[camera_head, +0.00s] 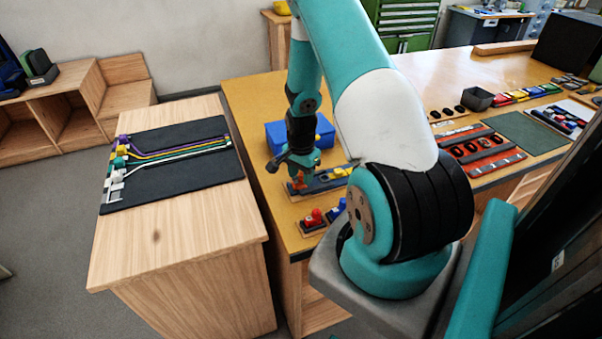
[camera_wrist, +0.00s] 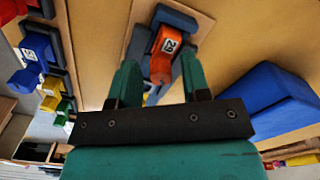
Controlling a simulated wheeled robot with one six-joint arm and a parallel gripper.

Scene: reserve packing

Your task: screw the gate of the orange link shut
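The orange link (camera_wrist: 161,64) carries a white number tag and sits in a dark grey holder on a wooden-coloured surface in the wrist view. In the head view a small orange part (camera_head: 297,185) shows under my gripper (camera_head: 299,166), mostly hidden by it. In the wrist view my gripper (camera_wrist: 160,75) is open, with one teal finger on each side of the lower part of the orange link and a gap between them. I cannot tell whether either finger touches it. The link's gate is not clear to see.
A blue box (camera_head: 284,135) stands close behind my gripper. A yellow part (camera_head: 340,172) lies right of it; a red part (camera_head: 313,218) and a blue part (camera_head: 337,208) stand in front. A separate wooden bench at left holds a black mat (camera_head: 185,178) with coloured straps.

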